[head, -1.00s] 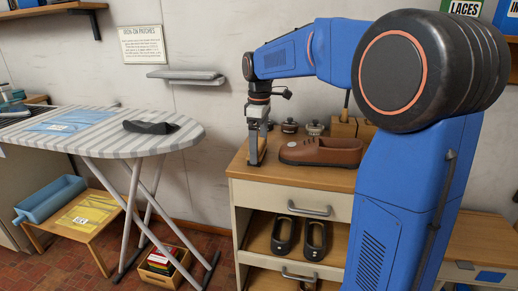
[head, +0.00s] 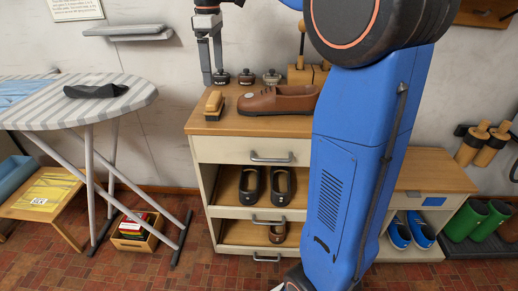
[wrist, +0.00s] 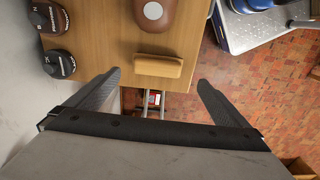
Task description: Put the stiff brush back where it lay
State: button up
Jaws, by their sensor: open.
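The stiff brush (head: 213,105), a small wooden block with a paler face, rests on the left end of the wooden cabinet top (head: 235,124). In the wrist view its wooden back (wrist: 158,66) shows near the edge of the top. My gripper (head: 212,77) is open and empty, raised above the brush and apart from it. In the wrist view its two fingers (wrist: 158,82) are spread wide, one to each side of the brush's line.
A brown shoe (head: 277,100) lies just right of the brush. The striped ironing board (head: 136,91) is to the left, with a gap between. Dark shoes (head: 250,188) sit on the shelf below.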

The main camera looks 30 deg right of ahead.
jog(key=s+f+m+t, duration=0.1)
jog(key=s+f+m, duration=0.2)
jog(key=s+f, duration=0.3)
jog(key=s+f+m+t, duration=0.2)
jog(key=s+f+m, duration=0.2)
jog(key=s, duration=1.1)
jog(key=s+f+m+t, duration=0.1)
jog(key=s+f+m, duration=0.2)
jog(key=s+f, duration=0.7)
jog(key=shift+s+d+m+t, duration=0.25)
jog(key=shift+s+m+t, duration=0.15)
jog(key=shift+s, duration=0.2)
